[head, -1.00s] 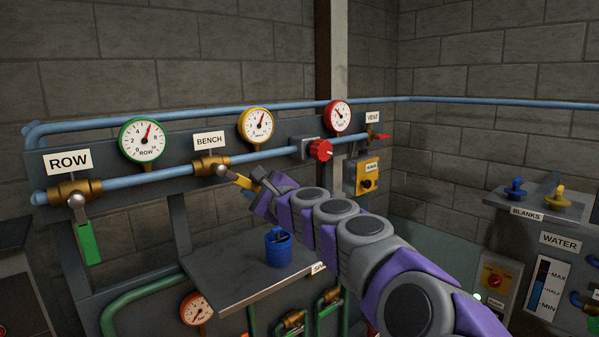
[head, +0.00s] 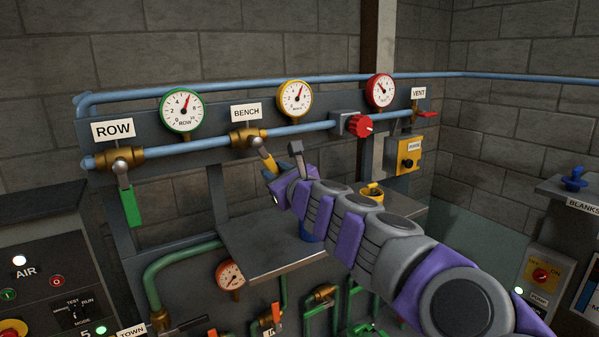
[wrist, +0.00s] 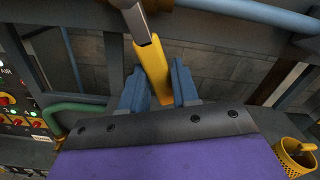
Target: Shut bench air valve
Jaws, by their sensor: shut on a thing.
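The bench air valve (head: 248,138) is a brass body on the blue pipe, under the BENCH sign (head: 246,112). Its yellow lever (wrist: 153,75) hangs down and slants to the right in the head view. My gripper (head: 280,169) is shut on the lever's lower part. In the wrist view the lever lies between the two blue fingers, and its grey shank runs up out of the frame. The yellow-rimmed bench gauge (head: 295,98) stands above right of the valve, its needle off zero.
The ROW valve (head: 121,160) with a hanging green handle is at the left. A red knob (head: 360,126) and the vent valve (head: 424,113) are to the right. A grey shelf (head: 262,260) below carries a blue cup (head: 309,232), partly hidden by my arm, and a yellow cup (head: 372,193).

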